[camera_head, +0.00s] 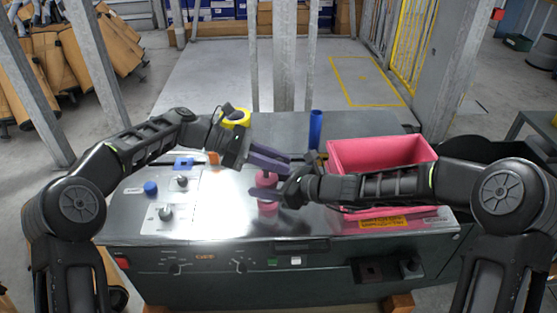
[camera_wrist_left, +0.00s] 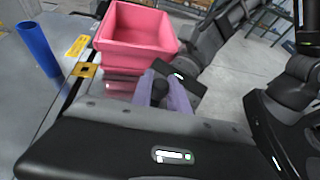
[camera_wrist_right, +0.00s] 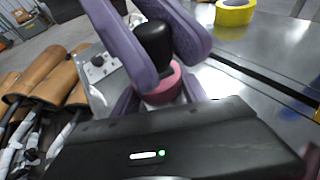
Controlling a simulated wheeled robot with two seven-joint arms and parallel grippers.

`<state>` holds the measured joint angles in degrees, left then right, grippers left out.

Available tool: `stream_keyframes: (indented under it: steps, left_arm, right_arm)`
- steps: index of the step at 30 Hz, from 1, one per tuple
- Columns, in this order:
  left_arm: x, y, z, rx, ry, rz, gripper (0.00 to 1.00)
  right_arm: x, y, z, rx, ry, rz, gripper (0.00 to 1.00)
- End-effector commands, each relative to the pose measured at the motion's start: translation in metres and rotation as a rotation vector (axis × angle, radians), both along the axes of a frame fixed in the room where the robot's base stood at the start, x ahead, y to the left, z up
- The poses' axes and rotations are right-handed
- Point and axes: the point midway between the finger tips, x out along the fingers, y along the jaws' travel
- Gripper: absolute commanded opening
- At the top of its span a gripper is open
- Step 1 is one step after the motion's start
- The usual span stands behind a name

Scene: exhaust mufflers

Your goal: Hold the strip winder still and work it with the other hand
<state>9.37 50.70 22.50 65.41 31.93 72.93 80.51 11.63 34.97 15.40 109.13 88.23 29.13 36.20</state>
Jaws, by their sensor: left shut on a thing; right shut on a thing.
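The strip winder (camera_head: 267,180) stands upright at the middle of the metal bench top, a pink body with a dark knob on top. In the right wrist view its pink body (camera_wrist_right: 163,87) and black knob (camera_wrist_right: 154,44) show between purple fingers. My left gripper (camera_head: 270,159) comes from the left and is shut on the knob. My right gripper (camera_head: 267,194) comes from the right, lower down, and is shut on the pink body. In the left wrist view the knob (camera_wrist_left: 158,92) shows between my left fingers; the pink body is mostly hidden there.
A pink bin (camera_head: 380,150) stands right of the winder, behind my right arm. A blue cylinder (camera_head: 315,130) stands behind the winder. A yellow roll (camera_wrist_right: 235,12) is behind my left gripper. Dials and a blue knob (camera_head: 150,188) are on the left panel.

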Motion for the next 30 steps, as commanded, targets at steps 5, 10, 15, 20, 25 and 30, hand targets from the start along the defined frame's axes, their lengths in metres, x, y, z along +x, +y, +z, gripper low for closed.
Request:
stream_keyframes:
  steps: [5,10,15,20,25,30]
  left_arm:
    - [-0.0011,-0.0003,0.0009,0.0,0.0,-0.026,0.0]
    - [-0.0015,-0.0004,0.0009,0.0,0.0,-0.029,0.0]
    - [-0.0016,-0.0005,0.0011,-0.001,0.0,-0.029,0.0]
    - [-0.0016,-0.0004,0.0008,0.0,0.001,-0.028,0.34]
    - [-0.0014,-0.0001,0.0005,0.0,0.0,-0.027,0.43]
    - [-0.0014,0.0,0.0004,0.0,0.0,-0.027,0.43]
  right_arm:
    - [-0.0005,0.0007,-0.0001,-0.001,-0.001,0.003,0.06]
    - [-0.0004,0.0004,-0.0003,-0.002,-0.001,0.002,0.06]
    - [-0.0002,0.0002,-0.0004,-0.001,0.0,0.001,0.06]
    - [-0.0001,0.0,-0.0003,-0.001,0.0,0.0,0.06]
    - [0.0,-0.0002,-0.0003,-0.001,0.001,0.0,0.06]
    - [0.0002,-0.0003,-0.0003,-0.001,0.0,-0.001,0.06]
